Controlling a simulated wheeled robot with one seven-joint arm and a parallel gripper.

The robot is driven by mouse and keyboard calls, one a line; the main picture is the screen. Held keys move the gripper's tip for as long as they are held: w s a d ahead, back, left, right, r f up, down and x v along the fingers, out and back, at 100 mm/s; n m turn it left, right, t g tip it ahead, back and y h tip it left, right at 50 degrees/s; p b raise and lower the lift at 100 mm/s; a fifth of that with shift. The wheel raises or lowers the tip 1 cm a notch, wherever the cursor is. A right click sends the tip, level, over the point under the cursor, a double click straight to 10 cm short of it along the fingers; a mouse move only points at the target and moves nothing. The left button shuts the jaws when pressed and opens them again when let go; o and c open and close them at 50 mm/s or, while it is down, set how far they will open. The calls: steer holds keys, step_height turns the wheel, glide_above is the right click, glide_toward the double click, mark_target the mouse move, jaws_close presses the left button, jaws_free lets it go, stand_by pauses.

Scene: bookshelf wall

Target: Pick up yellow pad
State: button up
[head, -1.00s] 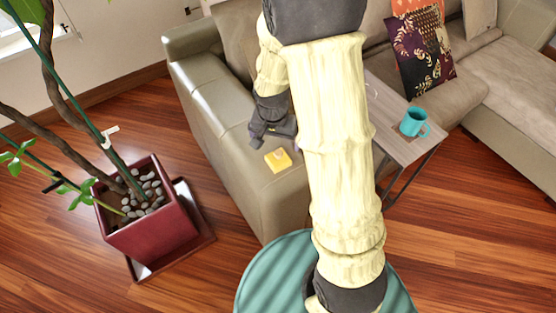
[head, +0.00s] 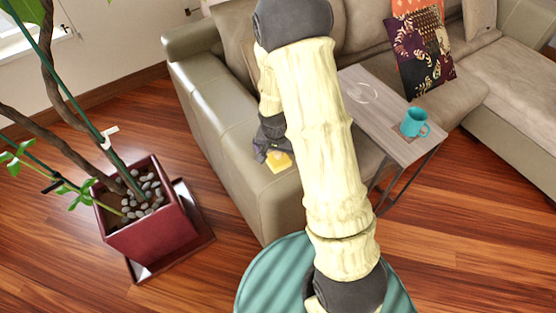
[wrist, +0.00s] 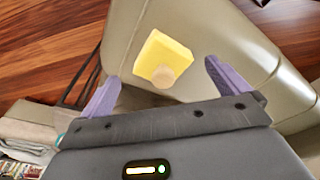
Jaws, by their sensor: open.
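The yellow pad (head: 279,161) lies on the near end of the sofa's armrest in the head view. In the wrist view the yellow pad (wrist: 165,55) sits ahead of my fingers, with a small round beige piece (wrist: 163,77) at its near edge. My gripper (head: 265,152) is just beside the pad in the head view, partly covering its left side. In the wrist view my gripper (wrist: 160,84) is open, its two purple fingers spread wider than the pad. Nothing is between the fingertips except the beige piece near their line. I cannot tell the exact gap in height.
The beige leather sofa (head: 213,118) surrounds the pad's spot. A side table (head: 372,103) with a teal mug (head: 414,122) stands right of my arm. A potted plant in a red planter (head: 150,235) stands at left. Wooden floor lies open between planter and sofa.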

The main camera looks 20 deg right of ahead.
mark_target(278, 154)
steer(key=f, duration=0.2)
steer(key=w+f, duration=0.1)
steer(key=f, duration=0.1)
steer(key=shift+d, duration=0.2)
steer(key=c, duration=0.8)
